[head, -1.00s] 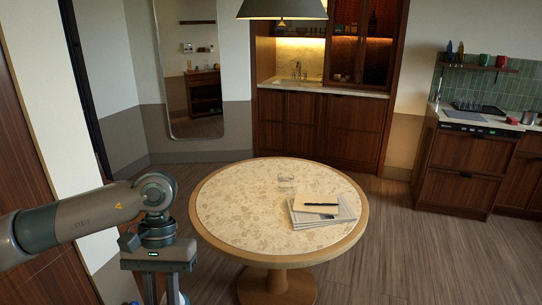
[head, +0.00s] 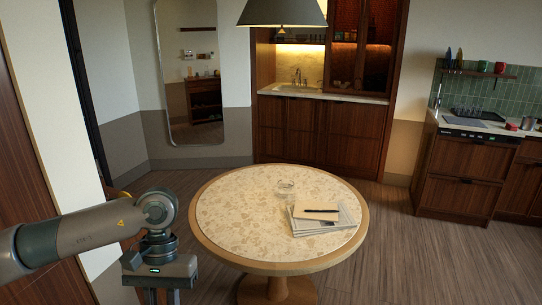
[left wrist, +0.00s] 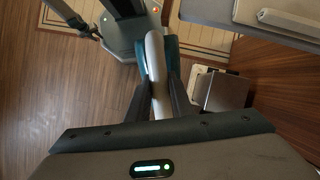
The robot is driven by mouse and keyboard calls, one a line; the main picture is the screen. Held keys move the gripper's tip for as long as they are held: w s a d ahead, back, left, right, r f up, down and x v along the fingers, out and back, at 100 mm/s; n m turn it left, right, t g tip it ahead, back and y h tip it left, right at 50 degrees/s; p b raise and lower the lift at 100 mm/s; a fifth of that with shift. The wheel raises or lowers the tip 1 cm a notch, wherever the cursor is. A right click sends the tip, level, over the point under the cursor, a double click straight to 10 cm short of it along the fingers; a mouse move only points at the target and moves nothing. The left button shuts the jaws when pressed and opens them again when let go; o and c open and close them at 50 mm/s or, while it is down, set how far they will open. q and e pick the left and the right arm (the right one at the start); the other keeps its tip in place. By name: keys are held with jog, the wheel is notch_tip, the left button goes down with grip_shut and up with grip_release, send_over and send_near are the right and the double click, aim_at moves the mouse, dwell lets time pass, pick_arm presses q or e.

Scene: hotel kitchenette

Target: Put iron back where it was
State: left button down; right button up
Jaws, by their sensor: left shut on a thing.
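My left gripper (left wrist: 160,100) is shut on the iron (left wrist: 155,58), which shows in the left wrist view as a pale curved handle with teal body parts beside it. The fingers and the gripper's own body hide much of the iron. In the left wrist view it hangs above the wood floor. In the head view my left wrist (head: 158,266) points down at the lower left, left of the round table; the fingertips and iron cannot be made out there. My right gripper is in neither current view.
A round table (head: 225,218) stands close to the right of my left arm, with magazines (head: 322,222) and a clear glass dish (head: 286,187) on it. A grey metallic box-like object (left wrist: 226,91) is below right of the gripper. Open floor (head: 425,265) lies right of the table.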

pick_arm(q)
notch_tip(320, 180, up, 5)
jog(key=shift+f, duration=3.5)
jog(key=shift+r, duration=0.1)
notch_tip(320, 180, up, 7)
jog(key=shift+f, duration=3.6)
jog(key=shift+w, duration=0.1)
